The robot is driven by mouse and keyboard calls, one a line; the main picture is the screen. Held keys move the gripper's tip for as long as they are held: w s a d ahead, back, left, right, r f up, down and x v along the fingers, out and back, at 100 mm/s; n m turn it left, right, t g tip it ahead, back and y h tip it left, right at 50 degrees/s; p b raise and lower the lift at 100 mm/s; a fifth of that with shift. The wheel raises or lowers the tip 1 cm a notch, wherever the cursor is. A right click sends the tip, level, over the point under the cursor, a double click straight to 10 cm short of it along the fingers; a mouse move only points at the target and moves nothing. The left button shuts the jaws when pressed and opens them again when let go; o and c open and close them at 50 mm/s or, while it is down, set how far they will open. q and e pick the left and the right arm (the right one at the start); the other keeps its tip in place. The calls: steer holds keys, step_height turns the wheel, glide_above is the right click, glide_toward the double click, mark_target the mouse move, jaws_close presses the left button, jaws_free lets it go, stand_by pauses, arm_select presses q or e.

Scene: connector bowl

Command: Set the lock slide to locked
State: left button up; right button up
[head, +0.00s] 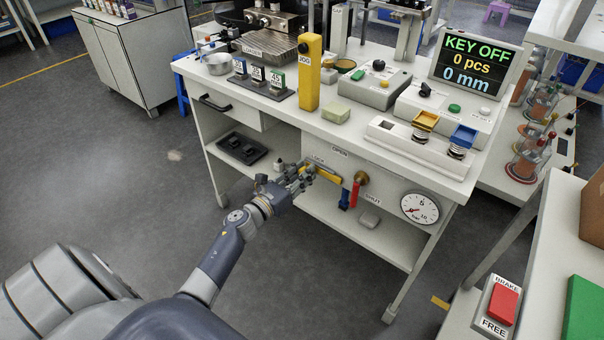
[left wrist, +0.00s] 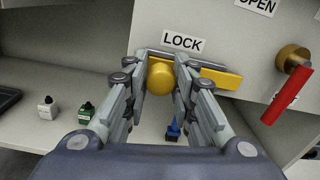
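The lock slide is a yellow bar (head: 328,176) with a round yellow knob, on the front panel of the bench below a LOCK label (left wrist: 183,42). In the left wrist view the bar (left wrist: 222,78) extends right from the knob (left wrist: 160,78). My left gripper (head: 306,170) is at the knob, with one finger on each side. In the left wrist view the fingers (left wrist: 162,80) appear to touch it and look shut on it. The fingers hide part of the slide. My right gripper is not in view.
Right of the slide is a brass valve with a red handle (head: 355,192) hanging down, between OPEN and SHUT labels. A pressure gauge (head: 419,208) is farther right. A lower shelf (head: 385,247) lies below. The display (head: 472,62) reads KEY OFF, 0 pcs, 0 mm.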

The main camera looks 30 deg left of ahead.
mark_target(321, 173)
arm_select(q)
jaws_close()
steer(key=shift+s+d, duration=0.15)
steer(key=shift+d, duration=1.9)
steer(key=o, duration=0.8)
jaws_free()
steer(key=s, duration=0.8)
steer(key=s+a, duration=0.1)
steer(key=s, duration=0.3)
steer(key=shift+a, duration=0.1)
